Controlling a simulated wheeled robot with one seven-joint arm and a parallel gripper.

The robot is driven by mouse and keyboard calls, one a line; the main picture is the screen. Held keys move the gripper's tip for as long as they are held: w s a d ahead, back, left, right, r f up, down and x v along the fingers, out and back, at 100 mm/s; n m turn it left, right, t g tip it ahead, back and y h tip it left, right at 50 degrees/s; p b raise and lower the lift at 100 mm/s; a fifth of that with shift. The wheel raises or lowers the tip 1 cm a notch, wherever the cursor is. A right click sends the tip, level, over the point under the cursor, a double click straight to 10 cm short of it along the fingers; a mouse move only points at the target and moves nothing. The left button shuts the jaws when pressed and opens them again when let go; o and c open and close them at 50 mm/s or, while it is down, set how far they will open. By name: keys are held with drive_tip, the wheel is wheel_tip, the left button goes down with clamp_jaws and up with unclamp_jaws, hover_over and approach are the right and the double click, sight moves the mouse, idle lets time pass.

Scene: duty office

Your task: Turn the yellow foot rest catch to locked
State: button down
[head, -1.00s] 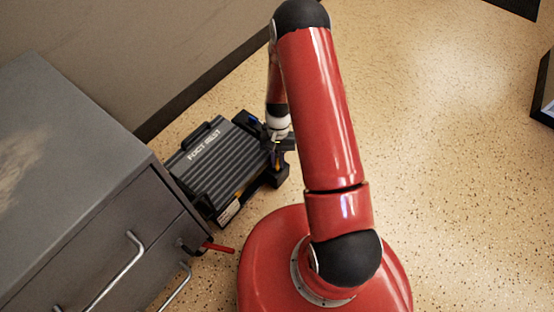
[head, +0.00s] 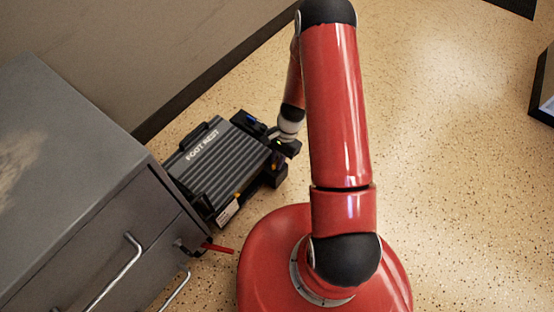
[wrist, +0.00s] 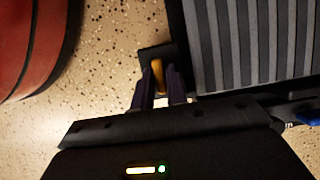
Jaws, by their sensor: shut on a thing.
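The dark grey ribbed foot rest (head: 210,160), lettered "FOOT REST", sits on the floor beside the grey cabinet. It also fills the upper right of the wrist view (wrist: 245,45). The yellow catch (wrist: 158,75) stands on a dark block at the foot rest's side. My gripper (wrist: 160,88) has its two dark fingers close on either side of the catch, shut on it. In the head view my gripper (head: 283,146) is at the foot rest's right end, and my wrist and hand hide the catch there.
A grey cabinet (head: 70,170) with bar handles stands close on the left. A red lever (head: 218,248) sticks out near its lower corner. Blue parts (head: 251,119) show at the foot rest's far corner.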

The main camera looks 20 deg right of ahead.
idle(0.4)
drive_tip(key=c, duration=1.4)
unclamp_jaws()
drive_tip(key=shift+c, duration=0.2)
drive_tip(key=p+v, duration=0.1)
drive_tip(key=v, duration=0.7)
drive_tip(key=shift+p, duration=0.35)
drive_tip(key=shift+f, duration=0.1)
